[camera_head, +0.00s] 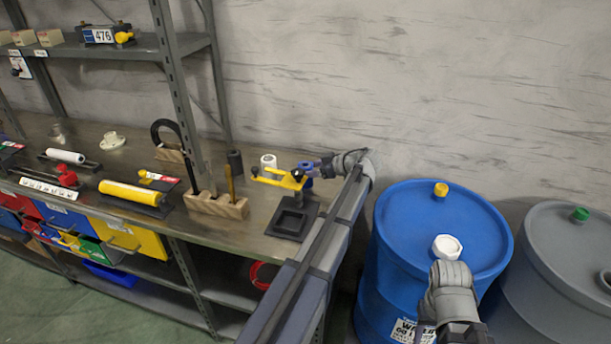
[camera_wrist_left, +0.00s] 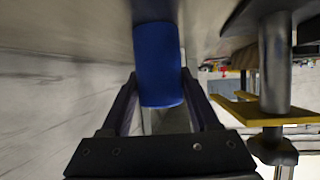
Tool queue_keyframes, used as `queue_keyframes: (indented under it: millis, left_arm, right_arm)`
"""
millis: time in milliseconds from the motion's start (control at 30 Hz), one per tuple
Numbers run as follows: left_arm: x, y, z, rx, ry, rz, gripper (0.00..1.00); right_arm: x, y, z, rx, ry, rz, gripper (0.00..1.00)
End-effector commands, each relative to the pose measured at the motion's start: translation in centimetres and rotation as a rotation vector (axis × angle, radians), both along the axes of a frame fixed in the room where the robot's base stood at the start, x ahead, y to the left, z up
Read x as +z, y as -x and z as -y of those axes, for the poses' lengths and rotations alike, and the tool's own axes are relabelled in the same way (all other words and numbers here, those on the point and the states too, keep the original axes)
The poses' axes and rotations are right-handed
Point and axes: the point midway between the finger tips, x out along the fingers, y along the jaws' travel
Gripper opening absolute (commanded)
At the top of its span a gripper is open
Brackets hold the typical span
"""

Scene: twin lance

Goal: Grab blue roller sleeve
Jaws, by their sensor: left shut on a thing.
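The blue roller sleeve (camera_wrist_left: 158,65) is a plain blue cylinder between the two fingers of my left gripper (camera_wrist_left: 158,98) in the left wrist view. My left gripper is shut on it. In the head view my left gripper (camera_head: 308,168) is at the right end of the workbench, beside a yellow arm fixture, and the sleeve is mostly hidden there. My right gripper (camera_head: 449,272) is above the blue drum, close to a white cap (camera_head: 447,247). Whether it is open or shut is unclear.
The yellow fixture (camera_head: 272,180) stands by a black square base (camera_head: 291,219) on the workbench (camera_head: 232,238). A wooden block (camera_head: 217,206), a yellow roller (camera_head: 132,193) and a white roll (camera_head: 268,161) are nearby. The blue drum (camera_head: 400,240) and a grey drum (camera_head: 560,250) stand right.

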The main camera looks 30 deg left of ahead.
Motion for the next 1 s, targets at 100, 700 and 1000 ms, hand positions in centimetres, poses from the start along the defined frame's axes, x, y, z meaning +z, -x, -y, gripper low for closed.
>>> queue_keyframes:
  millis: [100,700,1000]
  left_arm:
    - [0.0,0.0,0.0,0.000,0.000,0.000,0.06]
    - [1.7,0.0,0.0,0.000,0.000,0.000,0.00]
    - [6.1,0.0,0.0,0.000,-0.001,0.000,0.00]
  right_arm:
    - [0.0,0.0,0.0,0.000,0.000,0.000,0.50]
    - [1.7,0.0,0.0,0.000,0.000,0.000,0.50]
    - [6.1,0.0,0.0,0.000,0.000,0.000,0.50]
